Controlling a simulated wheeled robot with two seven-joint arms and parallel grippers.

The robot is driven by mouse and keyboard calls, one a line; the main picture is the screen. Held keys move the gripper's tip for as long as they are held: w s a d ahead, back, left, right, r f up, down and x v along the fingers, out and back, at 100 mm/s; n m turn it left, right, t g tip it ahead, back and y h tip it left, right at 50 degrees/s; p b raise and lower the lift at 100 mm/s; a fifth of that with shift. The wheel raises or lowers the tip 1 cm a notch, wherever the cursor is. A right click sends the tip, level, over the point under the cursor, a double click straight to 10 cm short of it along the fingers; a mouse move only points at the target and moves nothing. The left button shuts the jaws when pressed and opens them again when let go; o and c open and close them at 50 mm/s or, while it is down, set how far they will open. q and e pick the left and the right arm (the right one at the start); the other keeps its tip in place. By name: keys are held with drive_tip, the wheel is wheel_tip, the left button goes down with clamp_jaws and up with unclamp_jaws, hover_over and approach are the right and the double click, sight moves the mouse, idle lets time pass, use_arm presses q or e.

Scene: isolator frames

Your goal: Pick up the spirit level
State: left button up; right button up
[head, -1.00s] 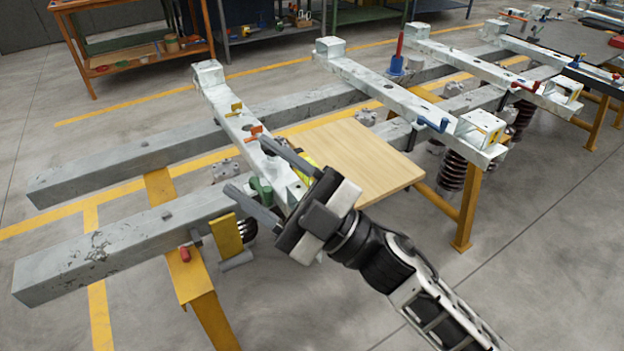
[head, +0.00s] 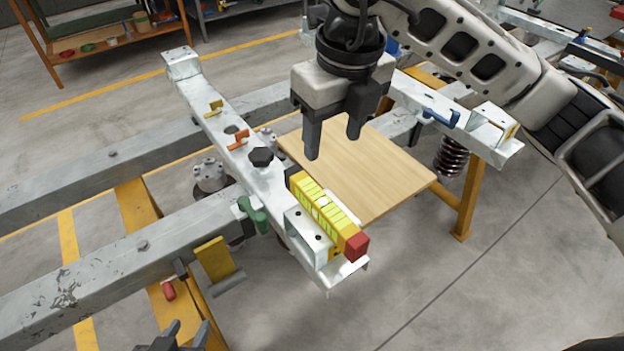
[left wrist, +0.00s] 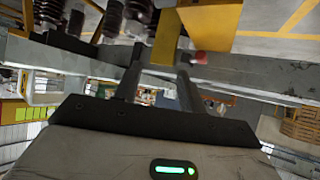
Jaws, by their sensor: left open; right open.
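The spirit level (head: 318,201) is a yellow bar with a red end cap. In the head view it lies along the near end of a white crossbeam (head: 225,125), beside a hollow white bracket. My right gripper (head: 333,146) is open and empty, with fingers pointing down above the wooden board, behind and to the right of the level, not touching it. My left gripper (head: 187,330) is at the bottom edge, partly cut off, below and left of the level.
A wooden board (head: 385,175) lies right of the crossbeam. A black knob (head: 261,157), orange clamp (head: 237,139) and green clamp (head: 253,214) sit along the beam. A yellow block (head: 214,259) and red piece (head: 168,290) are near the left gripper. Floor at lower right is clear.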

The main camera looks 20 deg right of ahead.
hover_over(323, 201)
drive_tip(key=f, duration=0.9)
drive_tip(key=shift+s+d+p, duration=0.15)
drive_tip(key=shift+d+p, duration=0.15)
drive_tip(key=shift+p, duration=0.1)
drive_tip(key=shift+a+f, duration=0.1)
drive_tip(key=shift+f, duration=0.8)
drive_tip(key=f, duration=0.2)
drive_tip(key=f+p, duration=0.1)
drive_tip(key=shift+a+f, duration=0.2)
drive_tip(key=shift+f, duration=0.7)
use_arm(q)
drive_tip(key=shift+s+a, duration=0.15)
drive_tip(key=shift+s, duration=0.6)
use_arm(e)
clamp_jaws()
